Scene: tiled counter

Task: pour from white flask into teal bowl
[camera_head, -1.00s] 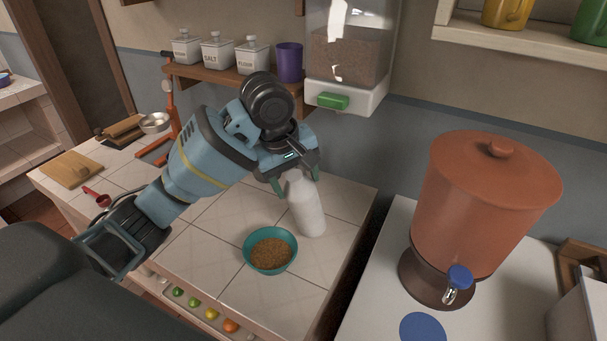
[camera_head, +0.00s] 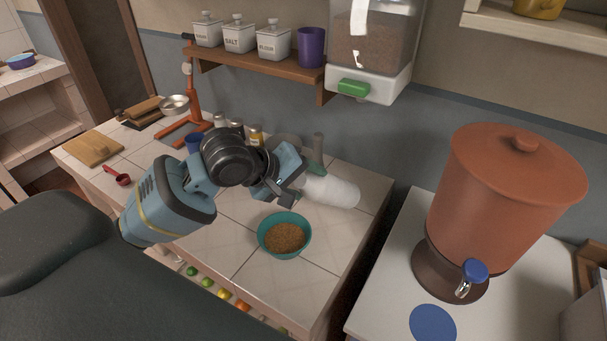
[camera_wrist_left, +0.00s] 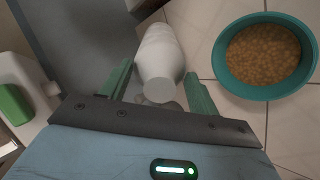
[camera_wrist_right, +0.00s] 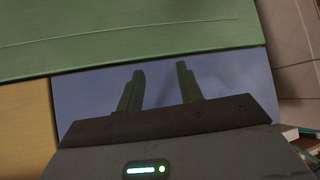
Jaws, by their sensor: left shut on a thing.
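The white flask (camera_head: 335,191) lies tilted far over, close to horizontal, its wide end to the right. My left gripper (camera_head: 312,172) is shut on its narrower left end. In the left wrist view the flask (camera_wrist_left: 160,58) sits between the two green fingers (camera_wrist_left: 160,90). The teal bowl (camera_head: 272,229) stands upright on the tiled counter, in front and left of the flask, with brown grains in it. The bowl (camera_wrist_left: 222,70) is to the right in the left wrist view. No falling stream shows. My right gripper (camera_wrist_right: 158,90) has its fingers apart with nothing between them.
Small jars (camera_head: 256,134) and a red stand (camera_head: 187,100) are behind my left arm. A grain dispenser (camera_head: 372,50) hangs above the counter's back. A terracotta water jar (camera_head: 510,190) stands on the white surface at right. Bare tiles lie around the bowl.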

